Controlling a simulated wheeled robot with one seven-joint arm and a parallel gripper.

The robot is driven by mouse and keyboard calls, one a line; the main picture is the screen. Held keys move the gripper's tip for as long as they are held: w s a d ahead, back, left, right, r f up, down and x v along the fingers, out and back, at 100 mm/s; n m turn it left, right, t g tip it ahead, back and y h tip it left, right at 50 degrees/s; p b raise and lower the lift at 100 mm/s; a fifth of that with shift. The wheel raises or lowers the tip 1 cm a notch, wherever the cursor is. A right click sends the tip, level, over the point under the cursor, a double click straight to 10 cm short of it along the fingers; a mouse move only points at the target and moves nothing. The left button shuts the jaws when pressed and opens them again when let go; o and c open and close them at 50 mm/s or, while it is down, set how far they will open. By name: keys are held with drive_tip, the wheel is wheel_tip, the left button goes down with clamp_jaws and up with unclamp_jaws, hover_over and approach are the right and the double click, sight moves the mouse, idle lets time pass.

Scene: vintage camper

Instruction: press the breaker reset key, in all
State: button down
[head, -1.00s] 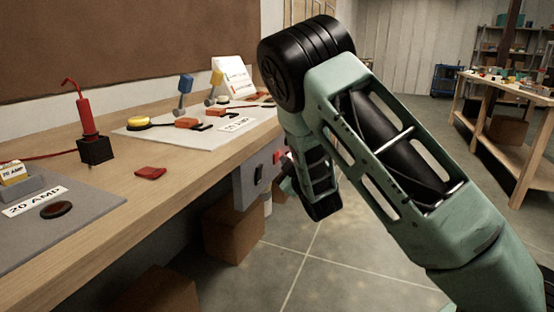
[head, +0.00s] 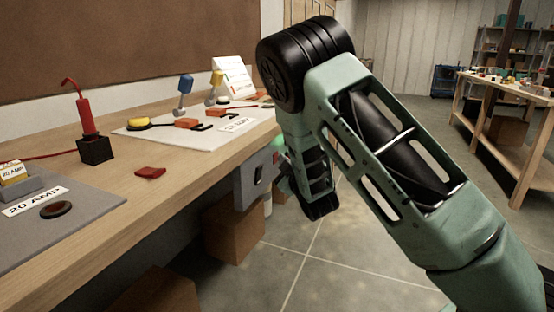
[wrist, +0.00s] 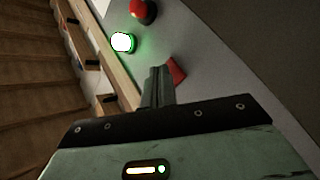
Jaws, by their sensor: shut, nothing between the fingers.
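A grey breaker box (head: 250,188) hangs at the bench's front edge in the head view, with a dark switch (head: 258,174) on its face. In the wrist view its grey panel (wrist: 205,45) carries a round red button (wrist: 143,9), a green lamp (wrist: 122,42) that is lit, and a red key-like piece (wrist: 177,73). My gripper (wrist: 157,72) is shut and empty, its fingertips beside the red piece and partly covering it. I cannot tell whether they touch it. In the head view my arm hides most of the gripper.
The wooden bench (head: 150,215) runs along the left, with a red plunger-like tool (head: 85,115), a red block (head: 150,173) and mats on it. Cardboard boxes (head: 232,228) stand below it. Open floor (head: 350,260) lies right of the bench, and another table (head: 520,95) stands farther right.

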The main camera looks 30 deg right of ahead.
idle(0.4)
drive_tip(key=shift+s+d, duration=0.45)
drive_tip(key=shift+s, duration=0.15)
drive_tip(key=shift+s, duration=0.1)
drive_tip(key=shift+s+d+b, duration=0.3)
drive_tip(key=shift+s+d, duration=0.45)
drive_tip(key=shift+s, duration=0.2)
drive_tip(key=shift+s+d+b, duration=0.25)
drive_tip(key=shift+s+d, duration=0.5)
drive_tip(key=shift+s, duration=0.2)
